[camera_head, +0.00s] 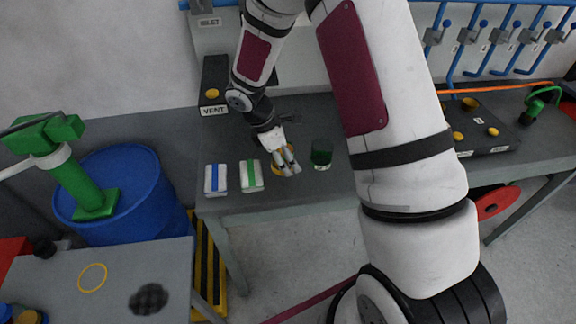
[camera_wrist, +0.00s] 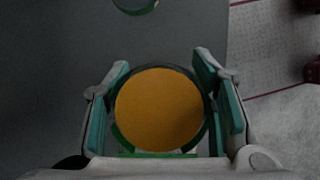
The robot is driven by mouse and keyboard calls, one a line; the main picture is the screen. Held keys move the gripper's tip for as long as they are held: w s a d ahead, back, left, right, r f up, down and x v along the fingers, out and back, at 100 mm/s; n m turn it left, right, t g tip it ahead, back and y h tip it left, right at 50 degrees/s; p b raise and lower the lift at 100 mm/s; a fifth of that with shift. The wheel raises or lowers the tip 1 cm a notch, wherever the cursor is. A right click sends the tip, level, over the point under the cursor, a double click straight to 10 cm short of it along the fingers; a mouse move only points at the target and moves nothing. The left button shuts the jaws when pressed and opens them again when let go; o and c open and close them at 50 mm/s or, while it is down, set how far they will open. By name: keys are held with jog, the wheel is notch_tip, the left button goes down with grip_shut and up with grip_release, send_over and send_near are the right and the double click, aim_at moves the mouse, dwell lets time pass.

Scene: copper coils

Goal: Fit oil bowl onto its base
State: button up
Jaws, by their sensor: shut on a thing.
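A round bowl with an amber disc of oil (camera_wrist: 158,108) sits between the fingers of my gripper (camera_wrist: 163,100) in the wrist view. The fingers have teal pads and are shut on its sides. In the head view my gripper (camera_head: 288,160) is low over the grey bench, with a bit of the amber (camera_head: 276,168) showing beside the fingers. I cannot tell whether the bowl touches the bench. A dark green cup-like piece (camera_head: 321,153), perhaps the base, stands just right of my gripper. A green-rimmed round thing (camera_wrist: 136,6) is cut off at the top of the wrist view.
White packs with a blue band (camera_head: 215,179) and a green band (camera_head: 251,176) lie left of my gripper on the grey bench (camera_head: 290,196). A black VENT box (camera_head: 213,88) stands behind. A blue drum (camera_head: 130,200) stands left. The bench's front edge is close.

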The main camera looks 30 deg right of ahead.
jog(key=shift+f, duration=1.7)
jog(key=shift+f, duration=0.15)
jog(key=o, duration=1.5)
